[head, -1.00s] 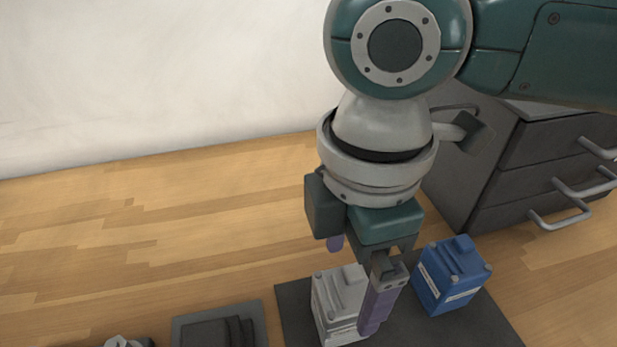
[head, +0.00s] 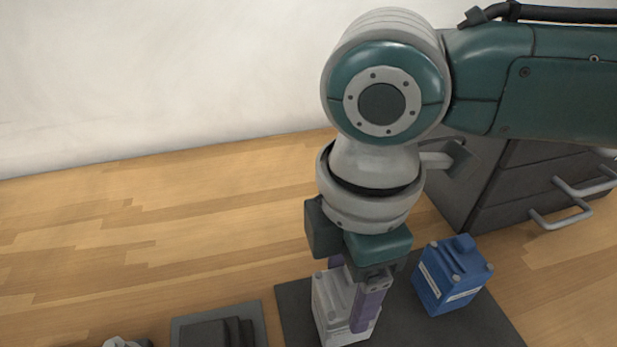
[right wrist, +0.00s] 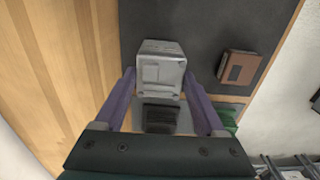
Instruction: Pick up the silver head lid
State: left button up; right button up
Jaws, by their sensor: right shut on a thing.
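The silver head lid (head: 327,306) is a pale grey block on the dark mat, at the bottom centre of the head view. My right gripper (head: 350,300) points down over it, with a purple finger along its right side. In the right wrist view the silver lid (right wrist: 161,72) sits between the two purple fingertips of my right gripper (right wrist: 159,80), which is shut on it. The far finger is mostly hidden in the head view. I cannot tell whether the lid is off the mat. My left gripper is not in view.
A blue block (head: 453,275) stands close to the right on the dark mat (head: 425,325). A dark block on a grey plate (head: 262,318) lies to the left. Grey drawers (head: 520,185) stand at the back right. The wooden surface (head: 150,230) at left is clear.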

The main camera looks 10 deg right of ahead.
jog(key=c, duration=0.5)
jog(key=shift+r, duration=0.1)
